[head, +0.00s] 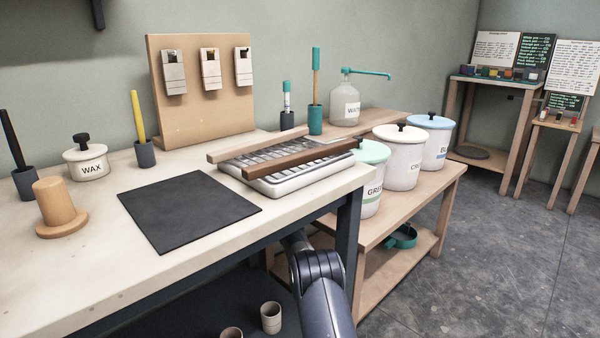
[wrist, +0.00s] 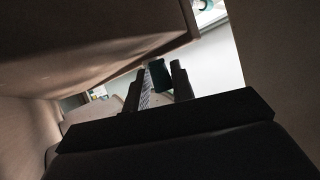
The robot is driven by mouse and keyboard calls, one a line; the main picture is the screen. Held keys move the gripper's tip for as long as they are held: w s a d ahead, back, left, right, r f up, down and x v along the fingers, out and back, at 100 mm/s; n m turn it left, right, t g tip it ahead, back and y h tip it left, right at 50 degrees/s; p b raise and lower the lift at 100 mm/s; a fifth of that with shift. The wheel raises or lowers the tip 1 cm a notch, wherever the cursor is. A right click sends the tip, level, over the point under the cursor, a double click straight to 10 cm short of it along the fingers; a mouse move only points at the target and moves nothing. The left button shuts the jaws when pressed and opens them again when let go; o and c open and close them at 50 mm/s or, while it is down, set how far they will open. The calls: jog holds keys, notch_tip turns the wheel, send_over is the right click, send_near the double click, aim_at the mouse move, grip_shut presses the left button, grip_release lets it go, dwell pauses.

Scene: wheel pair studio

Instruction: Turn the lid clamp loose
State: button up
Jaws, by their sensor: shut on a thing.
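In the wrist view my gripper (wrist: 158,82) is shut on a small dark teal piece (wrist: 160,75), which sits between its two dark fingers. This piece may be the lid clamp, but the view is too dark and close to tell. In the head view my arm reaches up beside the table's front leg, and my gripper is hidden there. Three lidded buckets stand on the low bench: one with a green lid (head: 371,151), one with a cream lid (head: 399,134) and one with a blue lid (head: 430,122). No clamp is clearly visible on them in the head view.
The worktable (head: 100,275) with its dark leg (head: 347,235) stands close to my arm. On it are a white tray (head: 290,185) with wooden bars and a black mat (head: 188,207). A teal item (head: 401,238) lies on the bench's lower shelf. Floor at right is clear.

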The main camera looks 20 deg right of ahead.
jog(key=shift+r+t, duration=0.25)
jog(key=shift+t, duration=0.05)
jog(key=shift+f+n+t+y, duration=0.1)
jog(key=shift+n+t+y, duration=0.6)
jog(key=shift+n+t, duration=0.3)
grip_shut()
jog(key=o, duration=0.8)
grip_release()
jog(key=shift+a, duration=0.1)
jog(key=shift+f, duration=0.15)
